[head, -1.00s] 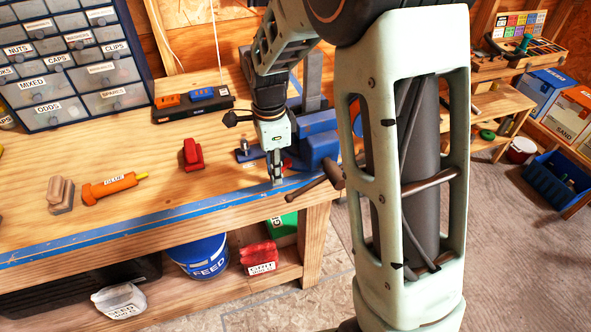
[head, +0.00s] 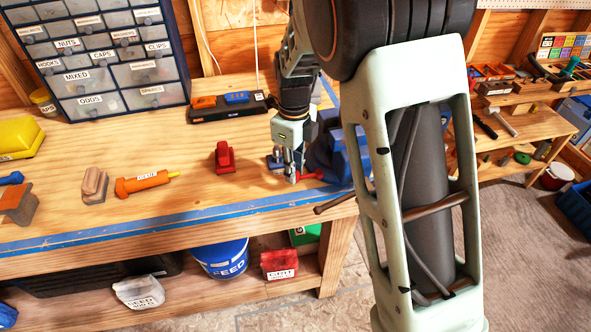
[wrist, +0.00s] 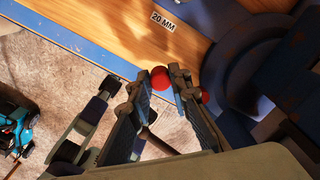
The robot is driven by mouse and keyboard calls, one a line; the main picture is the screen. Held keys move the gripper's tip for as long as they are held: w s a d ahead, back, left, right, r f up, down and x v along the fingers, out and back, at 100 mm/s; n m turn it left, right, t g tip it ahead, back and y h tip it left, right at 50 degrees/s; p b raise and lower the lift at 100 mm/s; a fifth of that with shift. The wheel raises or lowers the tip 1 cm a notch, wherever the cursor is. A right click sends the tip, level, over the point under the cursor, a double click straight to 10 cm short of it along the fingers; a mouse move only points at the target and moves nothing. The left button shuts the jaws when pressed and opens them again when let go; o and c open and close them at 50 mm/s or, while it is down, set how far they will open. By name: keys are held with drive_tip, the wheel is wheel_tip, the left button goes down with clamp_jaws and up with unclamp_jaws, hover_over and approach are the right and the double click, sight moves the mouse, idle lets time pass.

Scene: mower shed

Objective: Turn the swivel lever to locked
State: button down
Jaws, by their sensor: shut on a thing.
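The blue vise (head: 330,150) stands near the front right of the workbench, partly hidden by my arm. In the wrist view its dark round base (wrist: 240,70) fills the right side. My gripper (head: 292,175) is low at the vise's left side, pointing down. In the wrist view a red knob, seemingly the swivel lever's (wrist: 160,78), shows between my fingertips, which are shut on it. A second red piece shows just right of the right finger, and a red bit shows beside the fingertips in the head view. The lever's shaft and any lock marking are not readable.
The vise's handle bar (head: 334,202) juts over the bench's front edge. A red block (head: 223,156), an orange tool (head: 143,184) and a dark tray (head: 228,107) lie to the left. A drawer cabinet (head: 95,60) stands behind. The bench between red block and gripper is clear.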

drive_tip(key=shift+s+d+f, duration=0.1)
drive_tip(key=shift+d+f, duration=0.1)
drive_tip(key=shift+f, duration=0.05)
drive_tip(key=c, duration=2)
unclamp_jaws()
drive_tip(key=shift+o, duration=1.2)
drive_tip(key=shift+a+r, duration=0.1)
drive_tip(key=shift+r, duration=0.05)
drive_tip(key=shift+w+r, duration=0.1)
drive_tip(key=shift+w, duration=0.1)
wheel_tip(320, 180, up, 12)
